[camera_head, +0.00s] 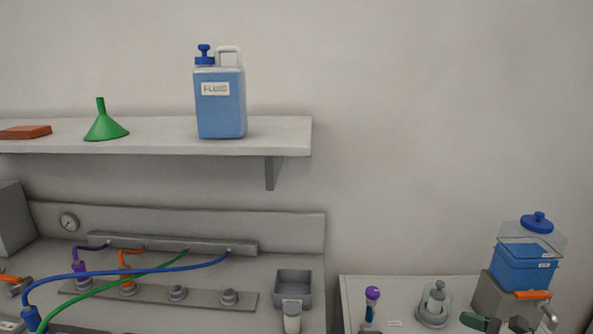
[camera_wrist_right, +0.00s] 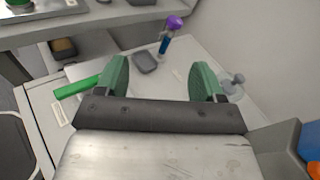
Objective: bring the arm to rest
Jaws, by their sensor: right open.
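My right gripper (camera_wrist_right: 160,82) is open in the right wrist view, with its two green fingers spread apart and nothing between them. It hovers over the light side table (camera_wrist_right: 75,137). Green finger parts of the right gripper (camera_head: 498,324) also show at the bottom right of the head view. They are in front of the small table, left of the blue tank (camera_head: 525,266). My left gripper is in neither view.
A purple-topped blue tool (camera_head: 371,296) stands on the side table near a grey round fixture (camera_head: 435,305). A workbench with coloured cables (camera_head: 150,271) is at left. Above it, a shelf (camera_head: 280,136) holds a fluid jug (camera_head: 220,110) and a green funnel (camera_head: 105,124).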

